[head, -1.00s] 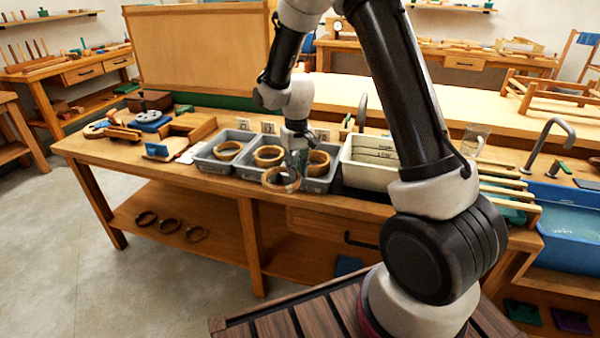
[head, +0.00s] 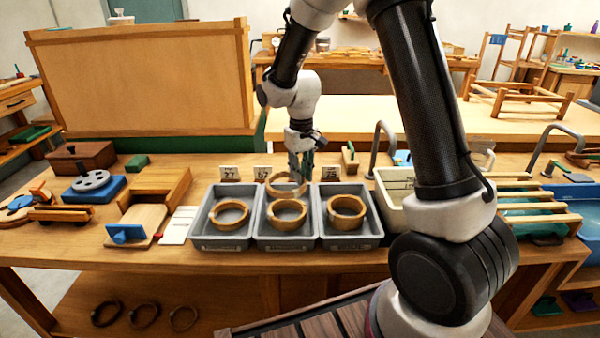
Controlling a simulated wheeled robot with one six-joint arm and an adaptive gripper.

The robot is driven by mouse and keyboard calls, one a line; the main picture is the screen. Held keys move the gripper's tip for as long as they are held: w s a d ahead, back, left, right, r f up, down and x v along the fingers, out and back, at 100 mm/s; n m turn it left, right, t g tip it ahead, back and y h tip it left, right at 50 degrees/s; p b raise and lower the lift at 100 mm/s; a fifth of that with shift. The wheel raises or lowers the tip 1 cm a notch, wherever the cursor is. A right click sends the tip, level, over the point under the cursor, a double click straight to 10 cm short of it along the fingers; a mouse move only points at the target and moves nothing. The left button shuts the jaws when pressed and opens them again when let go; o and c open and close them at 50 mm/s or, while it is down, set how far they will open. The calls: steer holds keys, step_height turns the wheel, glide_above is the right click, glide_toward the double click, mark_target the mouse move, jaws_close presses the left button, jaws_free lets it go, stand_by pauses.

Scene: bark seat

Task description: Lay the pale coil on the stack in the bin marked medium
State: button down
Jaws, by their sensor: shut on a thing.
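My gripper (head: 299,168) is shut on a pale tan coil (head: 286,194) and holds it above the back part of the middle grey bin (head: 287,243). Below and in front of it, a brown coil stack (head: 287,221) lies in that bin; its height is hard to tell. The left grey bin (head: 228,244) holds a coil (head: 230,226), and the right grey bin (head: 350,243) holds a thicker-looking coil stack (head: 346,220). The bins' front labels are too small to read surely. The gripper's fingertips are partly hard to make out against the bin.
Small cards (head: 263,173) stand behind the bins. A cream tub (head: 396,184) is just right of them, partly behind my arm. A white card (head: 178,226) and a wooden board with a blue block (head: 128,233) lie to the left. Several dark coils (head: 144,315) rest on the lower shelf.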

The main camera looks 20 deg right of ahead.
mark_target(301, 203)
steer(key=shift+f, duration=0.15)
steer(key=shift+f, duration=3.55)
steer(key=shift+s+f, duration=0.1)
steer(key=shift+f, duration=0.15)
steer(key=c, duration=1.2)
jaws_free()
steer(key=shift+c, duration=0.2)
steer(key=o, duration=0.3)
